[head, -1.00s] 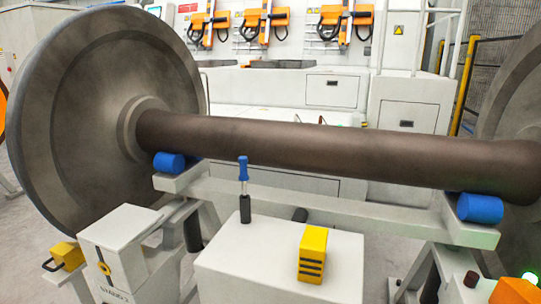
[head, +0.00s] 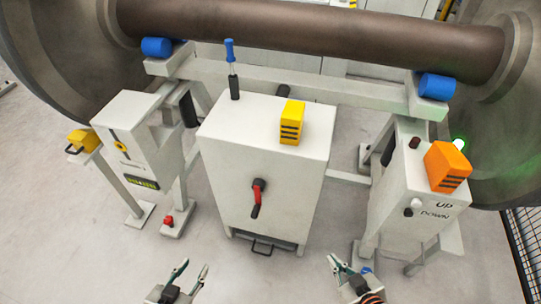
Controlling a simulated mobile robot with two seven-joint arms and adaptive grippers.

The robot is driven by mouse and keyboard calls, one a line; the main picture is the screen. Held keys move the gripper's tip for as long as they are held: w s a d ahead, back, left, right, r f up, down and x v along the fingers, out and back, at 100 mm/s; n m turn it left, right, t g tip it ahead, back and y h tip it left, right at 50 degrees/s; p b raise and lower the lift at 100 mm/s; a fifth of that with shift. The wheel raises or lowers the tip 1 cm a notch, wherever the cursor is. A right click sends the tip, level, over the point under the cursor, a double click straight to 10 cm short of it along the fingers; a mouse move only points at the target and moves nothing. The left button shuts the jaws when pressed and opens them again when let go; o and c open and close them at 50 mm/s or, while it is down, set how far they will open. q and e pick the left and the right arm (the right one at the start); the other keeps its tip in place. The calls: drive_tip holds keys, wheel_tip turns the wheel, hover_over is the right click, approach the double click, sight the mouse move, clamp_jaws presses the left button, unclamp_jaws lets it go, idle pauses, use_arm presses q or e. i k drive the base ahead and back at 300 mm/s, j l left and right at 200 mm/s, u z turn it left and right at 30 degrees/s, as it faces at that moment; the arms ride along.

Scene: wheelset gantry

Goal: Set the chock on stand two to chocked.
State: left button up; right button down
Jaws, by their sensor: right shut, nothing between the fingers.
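Stand two is the pale grey box (head: 125,130) at the left; its "STAND 2" lettering is too small to read clearly now. A yellow chock-like block (head: 84,138) with a dark loop handle sits on a small ledge at its left side. The front of the box carries a yellow plate with a black lever (head: 121,149) and a dark display with yellow-green text (head: 142,182), not readable. My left gripper (head: 193,267) is open and empty at the bottom, below and right of the stand. My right gripper (head: 341,264) is shut and empty at the bottom right of centre.
A central cabinet (head: 225,150) has a red-and-black handle (head: 258,197), a yellow block (head: 292,122) and a blue-handled tool (head: 231,68). The right stand (head: 395,195) carries an orange block (head: 447,166) and UP/DOWN markings. The wheelset axle (head: 310,30) spans behind.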

sight(86, 140)
drive_tip(key=u, duration=1.4)
drive_tip(key=i+j+u, duration=0.15)
drive_tip(key=i, duration=0.35)
drive_tip(key=i+j+u, duration=0.15)
drive_tip(key=i, duration=0.4)
drive_tip(key=j, duration=0.1)
